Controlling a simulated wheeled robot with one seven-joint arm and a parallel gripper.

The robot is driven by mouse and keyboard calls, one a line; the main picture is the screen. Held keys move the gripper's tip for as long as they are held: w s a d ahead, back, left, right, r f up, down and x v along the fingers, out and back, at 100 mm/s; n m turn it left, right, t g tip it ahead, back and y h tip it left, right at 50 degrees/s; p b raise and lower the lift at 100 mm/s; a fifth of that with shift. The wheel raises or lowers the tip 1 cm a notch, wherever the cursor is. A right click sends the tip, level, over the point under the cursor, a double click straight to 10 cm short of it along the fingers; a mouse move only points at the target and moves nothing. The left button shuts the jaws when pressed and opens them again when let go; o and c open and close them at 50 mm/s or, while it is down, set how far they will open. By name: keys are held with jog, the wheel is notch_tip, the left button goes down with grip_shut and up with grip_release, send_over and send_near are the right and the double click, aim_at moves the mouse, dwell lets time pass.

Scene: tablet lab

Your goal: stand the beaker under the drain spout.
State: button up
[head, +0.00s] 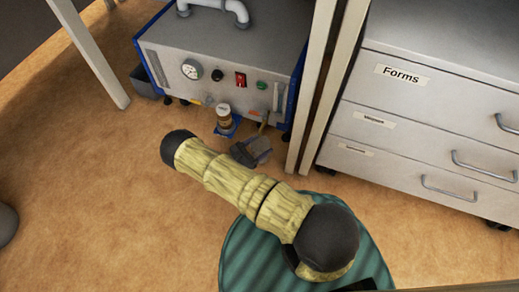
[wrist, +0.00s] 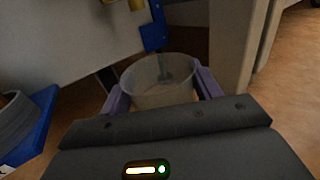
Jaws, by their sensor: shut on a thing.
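The clear beaker (wrist: 158,92) is between the two purple fingers of my gripper (wrist: 163,90), which is shut on it. It looks roughly upright, with its open rim toward the camera. In the head view the beaker (head: 261,147) is low in front of the grey machine (head: 215,55), near its right corner. A small brownish spout (head: 263,122) on the machine's lower front is just above and behind the beaker. I cannot tell whether the rim is directly beneath it, or whether the beaker's base touches the floor.
A jar (head: 223,112) stands on a blue base (head: 227,130) just left of the beaker. Pale table legs (head: 311,100) and a drawer cabinet (head: 410,130) are close on the right. The floor (head: 110,200) to the left is clear.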

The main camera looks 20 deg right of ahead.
jog(key=shift+f, duration=0.4)
jog(key=shift+f, duration=0.15)
jog(key=o, duration=1)
jog(key=shift+r, duration=0.2)
jog(key=shift+a, duration=0.2)
jog(key=b+v, duration=0.1)
jog(key=v, duration=1)
jog(key=shift+s+a+b, duration=0.1)
jog(key=shift+a+b, duration=0.2)
jog(key=shift+b, duration=0.1)
